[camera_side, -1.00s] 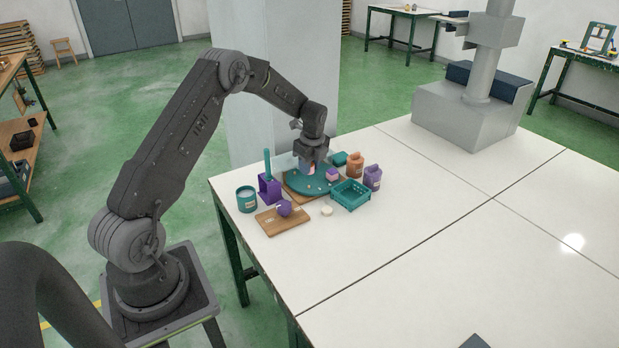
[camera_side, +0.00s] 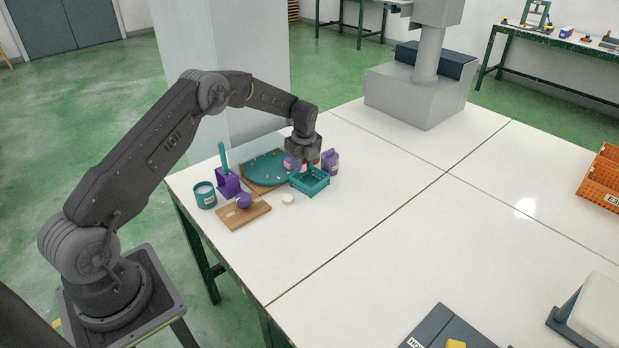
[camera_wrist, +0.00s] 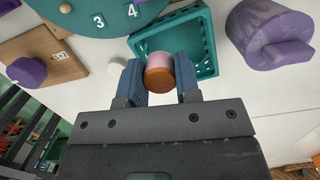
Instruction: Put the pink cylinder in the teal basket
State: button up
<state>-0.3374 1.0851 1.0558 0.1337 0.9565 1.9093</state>
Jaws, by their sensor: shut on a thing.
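The pink cylinder (camera_wrist: 159,66), with an orange-brown end facing the wrist camera, is between the two fingers of my gripper (camera_wrist: 159,76). My gripper is shut on it. In the wrist view the teal basket (camera_wrist: 208,42) lies behind the cylinder, and its inside shows no other thing. In the side view my gripper (camera_side: 303,163) is above the back part of the teal basket (camera_side: 310,186), by the edge of the round teal tray. The cylinder is mostly hidden there by the gripper. I cannot tell the exact height over the basket.
A wooden board (camera_side: 235,216) with a purple knob, a purple holder (camera_side: 228,183) and a teal cup (camera_side: 205,197) are at left.

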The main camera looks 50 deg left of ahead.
aim_at(309, 184)
jog(key=shift+w+d+f, duration=0.75)
jog(key=shift+w+d, duration=0.1)
jog(key=shift+f, duration=1.95)
jog(key=shift+f, duration=0.1)
jog(key=o, duration=0.6)
